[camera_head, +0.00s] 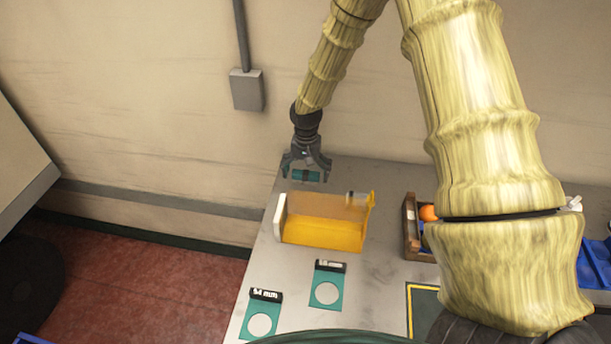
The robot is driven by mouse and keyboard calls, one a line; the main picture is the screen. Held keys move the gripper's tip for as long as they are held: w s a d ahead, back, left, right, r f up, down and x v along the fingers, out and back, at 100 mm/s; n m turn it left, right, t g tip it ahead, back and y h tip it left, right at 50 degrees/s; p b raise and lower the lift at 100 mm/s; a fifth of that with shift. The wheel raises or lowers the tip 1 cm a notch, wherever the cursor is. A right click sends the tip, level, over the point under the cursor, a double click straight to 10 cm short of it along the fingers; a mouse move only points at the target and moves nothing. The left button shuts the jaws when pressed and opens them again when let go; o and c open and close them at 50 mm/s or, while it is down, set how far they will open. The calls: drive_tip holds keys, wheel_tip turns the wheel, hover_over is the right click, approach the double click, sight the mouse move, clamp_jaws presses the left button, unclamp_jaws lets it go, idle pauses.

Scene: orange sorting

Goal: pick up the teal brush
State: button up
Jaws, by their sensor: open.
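A small teal thing (306,175) lies at the far left end of the grey table, between and below the fingers of my gripper. It may be the teal brush, but its bristles and handle cannot be made out. My gripper (305,168) points down over it with its fingers spread and empty. The fingers hide part of the teal thing. I cannot tell whether they touch it.
A see-through orange bin (325,235) with a white left side stands just in front. Two teal gauge plates (263,316) (327,288) lie nearer. A wooden crate (411,228) with an orange (428,213) is right, partly behind my arm. The wall is close behind.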

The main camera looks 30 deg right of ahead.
drive_tip(key=shift+c, duration=0.4)
drive_tip(key=c, duration=1)
drive_tip(key=shift+o, duration=0.2)
